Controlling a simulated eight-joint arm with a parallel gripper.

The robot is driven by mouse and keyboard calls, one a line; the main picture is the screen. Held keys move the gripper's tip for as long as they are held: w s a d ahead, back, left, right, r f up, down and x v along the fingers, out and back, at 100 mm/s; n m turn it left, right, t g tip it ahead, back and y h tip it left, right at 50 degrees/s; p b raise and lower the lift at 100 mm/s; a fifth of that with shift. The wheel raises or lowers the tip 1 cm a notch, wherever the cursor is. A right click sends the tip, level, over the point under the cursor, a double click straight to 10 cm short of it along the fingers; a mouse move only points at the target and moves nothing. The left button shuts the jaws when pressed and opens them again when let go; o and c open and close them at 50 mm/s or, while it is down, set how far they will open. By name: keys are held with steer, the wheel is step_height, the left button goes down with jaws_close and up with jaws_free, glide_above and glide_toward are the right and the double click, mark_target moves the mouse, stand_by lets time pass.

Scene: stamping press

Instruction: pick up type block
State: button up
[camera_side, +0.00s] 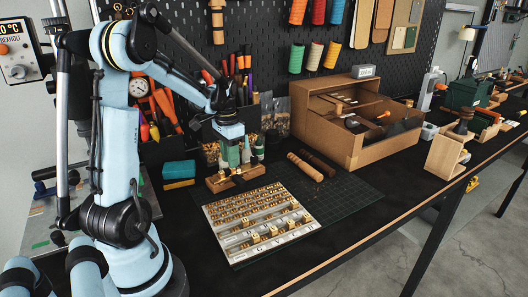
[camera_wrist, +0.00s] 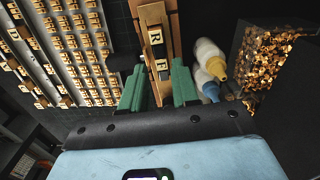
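A pale tray (camera_side: 236,252) holds rows of small tan type blocks (camera_side: 260,215); the blocks also show at left in the wrist view (camera_wrist: 88,45). A wooden holder (camera_side: 215,186) stands behind the tray. In the wrist view, the holder (camera_wrist: 152,15) carries letter blocks, one marked R (camera_wrist: 155,38) and one that looks like F (camera_wrist: 162,65). My gripper (camera_side: 238,158) has green fingers and points down at the holder. In the wrist view my gripper (camera_wrist: 158,80) is open, its fingers apart on either side of the holder's near end. Whether they touch anything is unclear.
Small bottles (camera_wrist: 210,62) stand close to the right finger, beside a bin of brass-coloured pieces (camera_wrist: 270,60). Two wooden rollers (camera_side: 305,166) and a wooden box (camera_side: 345,120) stand to the right. The dark cutting mat (camera_side: 345,195) has free room.

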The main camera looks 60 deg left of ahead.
mark_target(232, 171)
steer(key=shift+f, duration=1.55)
jaws_close()
